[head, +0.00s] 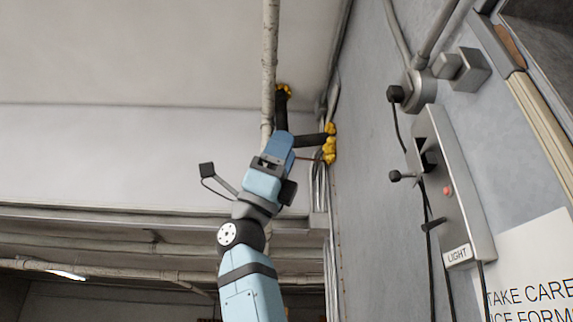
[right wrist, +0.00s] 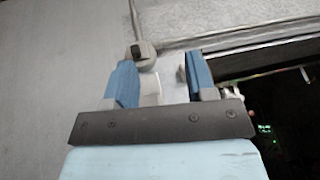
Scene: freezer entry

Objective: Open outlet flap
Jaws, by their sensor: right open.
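No part can be made out for certain as the outlet flap. A grey box with a smaller block on its left side (head: 470,70) sits on the right wall in the head view, beside a round grey conduit fitting (head: 420,88); it may be the outlet. My right gripper (head: 281,147) points up and is left of that box in the picture. In the right wrist view, its two blue fingers (right wrist: 160,85) stand apart. A light grey part shows between them; I cannot tell what it is. A round fitting with pipes (right wrist: 143,52) shows beyond. My left gripper is not in view.
A grey light panel (head: 450,190) with a red button and dark cables is on the right wall. A vertical pipe (head: 269,60) and black parts with yellow ends (head: 329,145) appear around the gripper. A paper sign (head: 535,270) is at lower right.

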